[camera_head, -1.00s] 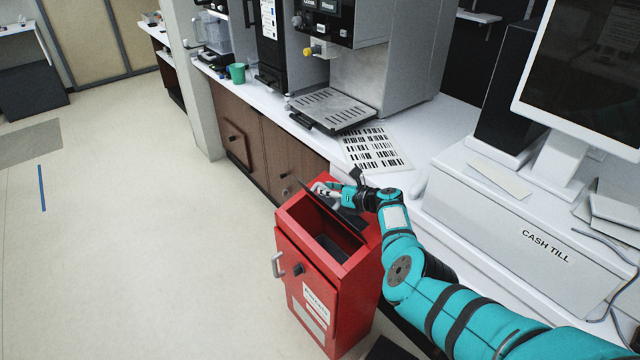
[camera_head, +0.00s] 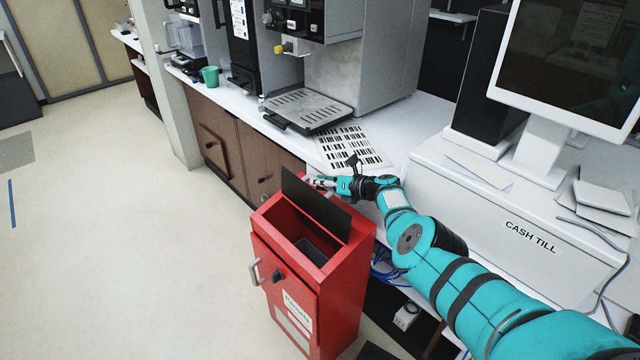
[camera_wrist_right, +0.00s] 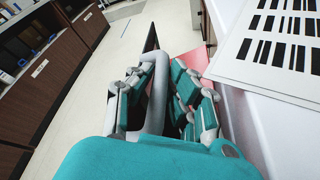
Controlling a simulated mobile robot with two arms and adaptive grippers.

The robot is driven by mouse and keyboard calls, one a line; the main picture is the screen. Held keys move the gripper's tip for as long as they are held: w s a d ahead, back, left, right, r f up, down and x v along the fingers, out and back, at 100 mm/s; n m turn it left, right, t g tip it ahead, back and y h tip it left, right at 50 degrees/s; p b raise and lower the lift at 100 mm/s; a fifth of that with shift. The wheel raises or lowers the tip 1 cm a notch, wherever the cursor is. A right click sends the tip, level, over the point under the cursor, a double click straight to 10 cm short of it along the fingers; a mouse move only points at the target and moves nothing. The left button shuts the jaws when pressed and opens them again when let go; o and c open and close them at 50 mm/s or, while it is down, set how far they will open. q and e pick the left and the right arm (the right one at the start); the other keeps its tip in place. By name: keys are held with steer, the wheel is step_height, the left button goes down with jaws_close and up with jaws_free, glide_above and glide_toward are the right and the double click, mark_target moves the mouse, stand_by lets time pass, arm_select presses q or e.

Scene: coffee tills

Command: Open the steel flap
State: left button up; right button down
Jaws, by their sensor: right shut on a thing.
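The steel flap (camera_head: 316,206) is a dark flat panel standing up, close to upright, at the back of the open top of the red bin (camera_head: 338,288). The bin's opening shows in front of it, with a dark inside. My right gripper (camera_head: 318,182) is behind the flap, near its top, partly hidden by it. In the right wrist view, my right gripper (camera_wrist_right: 165,85) is shut on a grey handle (camera_wrist_right: 157,92), and the flap (camera_wrist_right: 151,38) shows nearly edge-on beyond it. My left gripper is not in view.
The white counter (camera_head: 405,130) with a barcode sheet (camera_head: 350,147) lies close behind my right gripper. A coffee machine (camera_head: 375,70) and the cash till (camera_head: 500,225) stand on it. The floor (camera_head: 120,240) left of the bin is clear.

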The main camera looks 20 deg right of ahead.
stand_by(0.3)
steer(key=c, duration=1.6)
jaws_free()
steer(key=shift+o, duration=0.2)
steer(key=shift+r, duration=0.95)
step_height(320, 180, up, 8)
steer(key=shift+f, duration=0.1)
